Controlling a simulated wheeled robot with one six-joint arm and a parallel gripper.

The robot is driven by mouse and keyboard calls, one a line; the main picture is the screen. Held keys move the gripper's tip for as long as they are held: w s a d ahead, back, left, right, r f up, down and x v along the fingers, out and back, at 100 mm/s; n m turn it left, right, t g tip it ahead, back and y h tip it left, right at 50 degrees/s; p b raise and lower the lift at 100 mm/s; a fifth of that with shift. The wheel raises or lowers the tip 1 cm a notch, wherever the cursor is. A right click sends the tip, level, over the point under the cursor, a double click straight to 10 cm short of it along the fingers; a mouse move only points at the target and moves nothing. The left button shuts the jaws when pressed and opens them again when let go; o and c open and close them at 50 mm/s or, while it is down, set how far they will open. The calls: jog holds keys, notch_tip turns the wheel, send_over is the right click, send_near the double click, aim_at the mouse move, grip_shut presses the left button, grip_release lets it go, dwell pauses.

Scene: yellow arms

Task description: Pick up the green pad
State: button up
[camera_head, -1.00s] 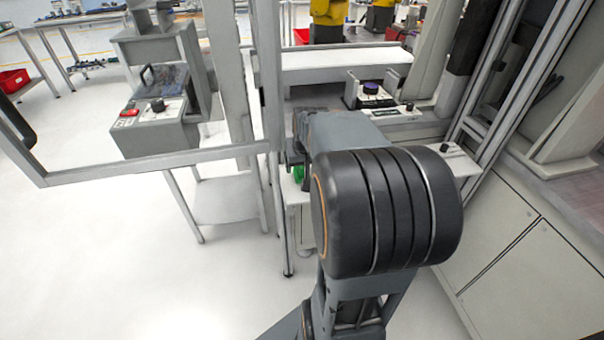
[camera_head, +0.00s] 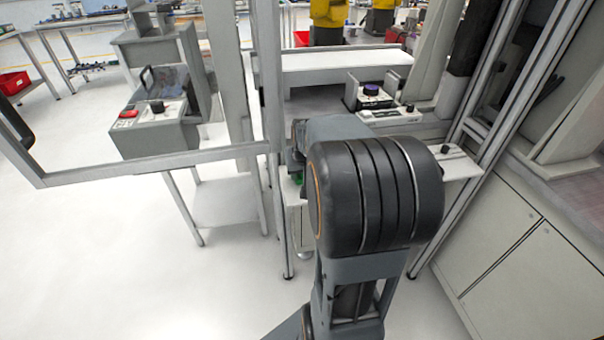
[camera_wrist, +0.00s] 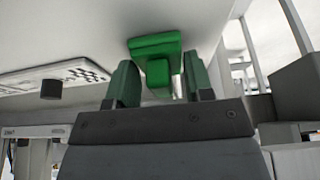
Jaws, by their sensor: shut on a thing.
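The green pad (camera_wrist: 155,48) shows in the wrist view as a bright green block with a wider plate and a smaller knob. My gripper (camera_wrist: 160,72) has its dark green fingers on either side of the knob and is shut on it. The plate lies beyond the fingertips, against a pale surface behind it. In the head view a small bit of green (camera_head: 297,178) shows left of my arm; most of the gripper is hidden behind the arm there.
A white bench (camera_head: 440,160) with a purple-knobbed device (camera_head: 371,90) stands beyond my arm. A frame post (camera_head: 268,120) rises close on the left. Grey cabinets (camera_head: 500,245) stand at the right. The floor at the left front is clear.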

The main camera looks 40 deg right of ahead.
jog(key=shift+c, duration=1.2)
jog(key=shift+r, duration=0.6)
notch_tip(320, 180, up, 2)
jog(key=shift+r+p, duration=0.2)
jog(key=shift+p, duration=0.3)
jog(key=s+r+p, duration=0.1)
jog(key=s+r, duration=0.8)
jog(key=s, duration=0.5)
jog(key=shift+a+r, duration=0.2)
jog(key=shift+a, duration=0.15)
